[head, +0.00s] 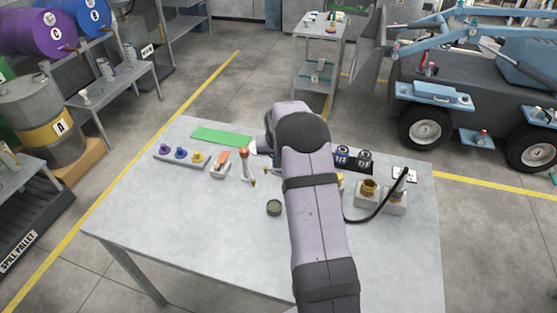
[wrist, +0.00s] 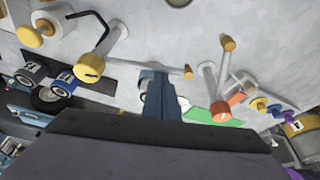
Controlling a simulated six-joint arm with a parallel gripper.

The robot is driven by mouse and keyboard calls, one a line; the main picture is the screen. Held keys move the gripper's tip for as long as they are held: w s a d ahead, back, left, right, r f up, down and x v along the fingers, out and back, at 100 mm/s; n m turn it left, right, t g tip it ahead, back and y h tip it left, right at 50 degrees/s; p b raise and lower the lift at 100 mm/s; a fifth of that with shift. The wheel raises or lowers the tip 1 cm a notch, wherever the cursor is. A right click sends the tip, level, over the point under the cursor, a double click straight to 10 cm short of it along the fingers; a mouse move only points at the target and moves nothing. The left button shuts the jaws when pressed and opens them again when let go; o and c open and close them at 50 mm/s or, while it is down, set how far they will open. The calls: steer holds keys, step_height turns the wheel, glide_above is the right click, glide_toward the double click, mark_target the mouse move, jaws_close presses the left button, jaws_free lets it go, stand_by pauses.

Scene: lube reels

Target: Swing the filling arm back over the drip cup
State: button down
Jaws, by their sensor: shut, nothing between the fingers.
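My gripper (wrist: 156,82) shows in the wrist view with its dark blue fingers shut and nothing held; my arm hides it in the head view. A pale bar with a brass tip (wrist: 186,72) runs level beside the fingertips, its other end behind them. It looks like the filling arm; I cannot tell if the fingers touch it. Its brass tip also shows in the head view (head: 265,172). A small dark round cup (head: 273,208), seemingly the drip cup, stands apart on the table in front of that tip. The cup is cut off at the top of the wrist view (wrist: 178,2).
An orange-capped post (head: 244,153) with a yellow-tipped piece stands left of the arm. A rail of coloured knobs (head: 180,154) and a green mat (head: 222,138) lie farther left. A yellow-capped post (wrist: 88,68) and brass fittings with a black hose (head: 385,208) are on the other side. The front-left table is clear.

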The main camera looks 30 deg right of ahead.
steer(key=s+a+n+y+b, duration=0.1)
steer(key=s+n+y+b, duration=0.1)
steer(key=s+n+b, duration=0.4)
steer(key=shift+s+a+n+t, duration=0.3)
steer(key=shift+s+a, duration=0.05)
steer(key=shift+s, duration=0.05)
steer(key=shift+w+r, duration=0.1)
stand_by(0.6)
step_height(320, 180, up, 10)
steer(key=b, duration=0.1)
steer(key=shift+w, duration=0.15)
stand_by(0.8)
